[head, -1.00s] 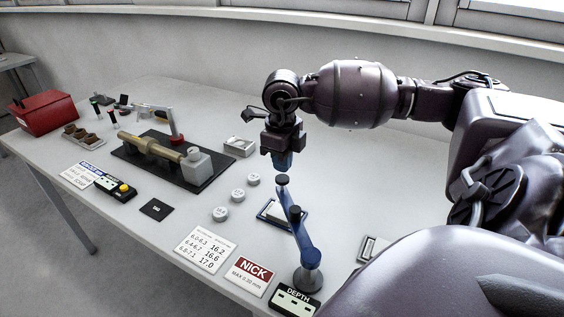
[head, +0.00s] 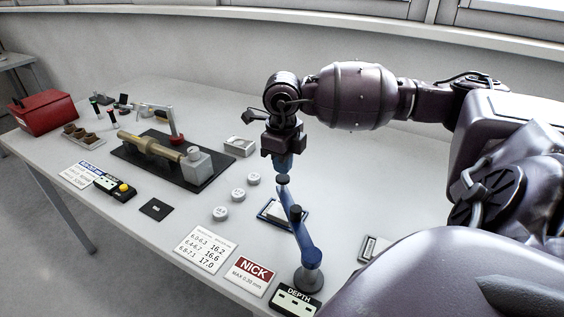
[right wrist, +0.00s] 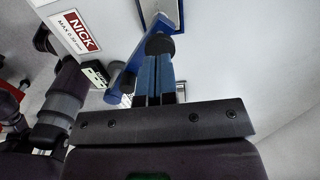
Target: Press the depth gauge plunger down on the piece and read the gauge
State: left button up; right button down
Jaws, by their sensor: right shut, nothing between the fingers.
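The depth gauge has a blue jointed arm (head: 302,238) on a round grey base, with a dark plunger cap (head: 283,179) at its upper end. Below the cap, a pale piece (head: 278,212) lies in a blue-edged tray (head: 263,219), partly hidden by the arm. The DEPTH readout (head: 296,302) stands at the front edge; I cannot make out any value. My right gripper (head: 284,169) is shut and empty, pointing down right over the cap, touching or nearly so. In the right wrist view its blue fingers (right wrist: 160,78) meet the dark cap (right wrist: 159,44). My left gripper is not in view.
A NICK card (head: 249,276) and a number card (head: 206,250) lie at the front. Several round grey weights (head: 238,194) stand left of the tray. A black mat (head: 134,157) with a brass shaft and a red box (head: 42,114) are farther left.

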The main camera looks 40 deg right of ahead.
aim_at(283, 178)
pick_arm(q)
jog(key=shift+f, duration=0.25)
pick_arm(e)
jog(key=shift+f, duration=0.35)
pick_arm(q)
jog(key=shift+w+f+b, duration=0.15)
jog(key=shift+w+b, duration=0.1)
jog(key=shift+b, duration=0.1)
pick_arm(e)
jog(key=shift+f, duration=0.4)
